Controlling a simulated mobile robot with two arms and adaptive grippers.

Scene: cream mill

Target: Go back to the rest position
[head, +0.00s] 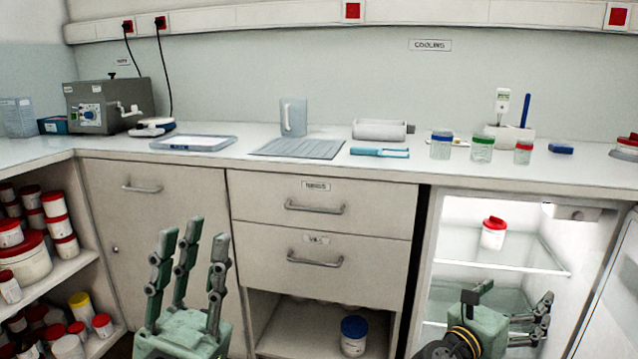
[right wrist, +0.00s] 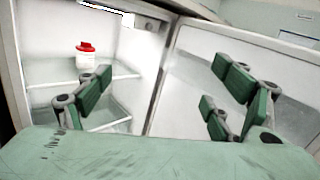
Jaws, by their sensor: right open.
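My left gripper (head: 188,270) stands in front of the cabinets with its fingers pointing up, spread apart and empty. My right gripper (head: 512,308) is at the open fridge, low in the head view, with its fingers apart and nothing between them. It also shows in the right wrist view (right wrist: 165,95), open. A white jar with a red lid (head: 493,234) stands on the upper glass shelf of the fridge (head: 500,252). The jar also shows in the right wrist view (right wrist: 86,57), beyond the left finger and apart from it.
The fridge door (head: 615,290) stands open at the right. The counter (head: 230,160) above carries a mill (head: 108,103), a tray (head: 193,143), a jug (head: 293,116) and several small jars. Shelves with red-lidded jars (head: 55,204) are at the left. A blue-lidded jar (head: 353,336) sits in the lower cubby.

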